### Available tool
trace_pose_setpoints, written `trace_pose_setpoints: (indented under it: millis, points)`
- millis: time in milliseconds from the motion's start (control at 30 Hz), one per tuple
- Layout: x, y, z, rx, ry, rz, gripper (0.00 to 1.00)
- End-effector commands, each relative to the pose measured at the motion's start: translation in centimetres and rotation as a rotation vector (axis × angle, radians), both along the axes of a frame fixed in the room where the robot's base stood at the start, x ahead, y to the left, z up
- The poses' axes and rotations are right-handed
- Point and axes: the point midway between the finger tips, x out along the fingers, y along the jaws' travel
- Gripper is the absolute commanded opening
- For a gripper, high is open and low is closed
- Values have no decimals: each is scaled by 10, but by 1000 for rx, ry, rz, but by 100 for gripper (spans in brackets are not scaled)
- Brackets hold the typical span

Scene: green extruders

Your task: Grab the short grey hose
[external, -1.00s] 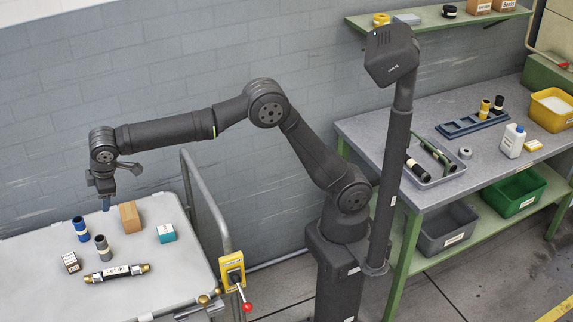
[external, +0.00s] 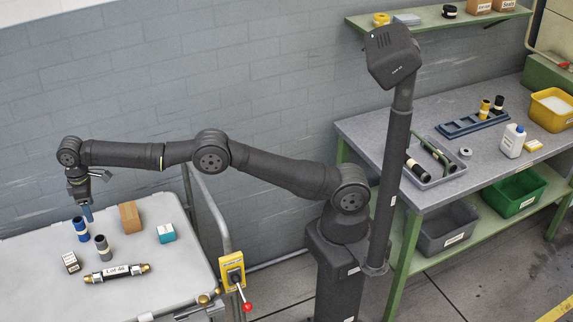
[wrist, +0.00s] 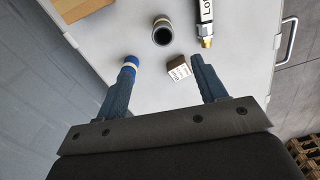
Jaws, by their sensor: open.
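The short grey hose (external: 103,248) stands upright on the pale cart top, a light label around it. In the wrist view the grey hose (wrist: 162,32) shows its open top end, beyond my fingertips. My gripper (external: 87,213) is above the cart, pointing down, a little above and left of the grey hose in the external view. In the wrist view my gripper (wrist: 163,68) has its blue-grey fingers wide apart, with nothing held. A blue hose (external: 81,229) stands close beside the grey one; in the wrist view it (wrist: 130,66) shows at the left fingertip.
A small dark box with a white label (external: 71,262), a black labelled hose with brass ends (external: 117,273), a brown block (external: 130,217) and a teal box (external: 166,233) surround the grey hose. The cart's metal handle (external: 208,222) rises at its right.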

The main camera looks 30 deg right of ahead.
Motion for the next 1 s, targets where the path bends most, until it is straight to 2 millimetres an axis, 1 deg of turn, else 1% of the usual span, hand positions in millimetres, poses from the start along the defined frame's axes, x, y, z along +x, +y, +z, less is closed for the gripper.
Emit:
trace_pose_setpoints:
  millis: [200,400,533,767,1000]
  points:
    - [-1,-1,-47,-4,1,0,65]
    - [-1,-1,-87,-3,0,0,65]
    - [-1,0,-101,-1,-1,0,65]
    - [-2,0,-113,0,-1,1,65]
    - [-6,2,-148,-2,-1,0,65]
